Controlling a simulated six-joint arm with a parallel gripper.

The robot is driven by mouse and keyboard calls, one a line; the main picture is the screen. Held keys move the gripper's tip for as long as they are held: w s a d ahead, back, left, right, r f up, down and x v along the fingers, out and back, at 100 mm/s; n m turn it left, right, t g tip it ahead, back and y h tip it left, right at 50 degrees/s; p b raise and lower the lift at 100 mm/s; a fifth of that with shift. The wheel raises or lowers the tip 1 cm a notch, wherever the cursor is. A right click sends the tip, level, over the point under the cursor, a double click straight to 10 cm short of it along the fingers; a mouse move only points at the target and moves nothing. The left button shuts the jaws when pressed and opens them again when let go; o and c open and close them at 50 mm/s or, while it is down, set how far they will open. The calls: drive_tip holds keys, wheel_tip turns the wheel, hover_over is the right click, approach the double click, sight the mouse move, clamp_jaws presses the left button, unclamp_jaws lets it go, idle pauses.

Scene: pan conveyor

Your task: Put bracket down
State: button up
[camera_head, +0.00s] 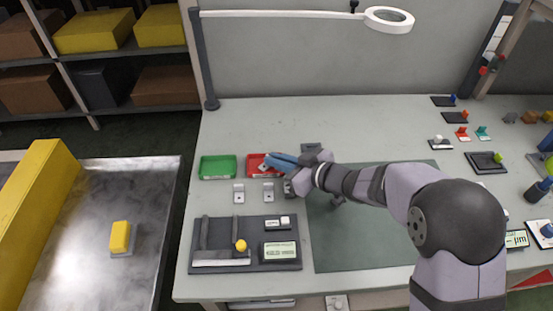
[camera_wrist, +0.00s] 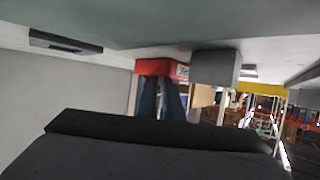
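My gripper (camera_head: 272,160) has blue fingers and reaches left, low over the red tray (camera_head: 251,166). Its fingers look close together in the head view; whether they hold anything is unclear. In the wrist view the blue fingers (camera_wrist: 160,98) point at the red tray (camera_wrist: 150,68), the picture being upside down. Two light grey brackets stand on the table in front of the trays, a left bracket (camera_head: 239,193) and a right bracket (camera_head: 268,191). A darker grey piece (camera_head: 289,187) is partly hidden beside my wrist. A grey block (camera_wrist: 215,68) shows beside the fingers.
A green tray (camera_head: 218,167) lies left of the red one. A dark fixture board (camera_head: 221,222) with a yellow knob lies in front. A grey-green mat (camera_head: 365,240) lies right, under my arm. A conveyor (camera_head: 90,262) with a yellow-topped piece (camera_head: 121,237) runs left. A lamp (camera_head: 389,18) hangs above.

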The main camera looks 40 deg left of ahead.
drive_tip(key=shift+o, duration=0.2)
drive_tip(key=shift+r, duration=0.2)
drive_tip(key=v, duration=1.2)
drive_tip(key=shift+f, duration=0.1)
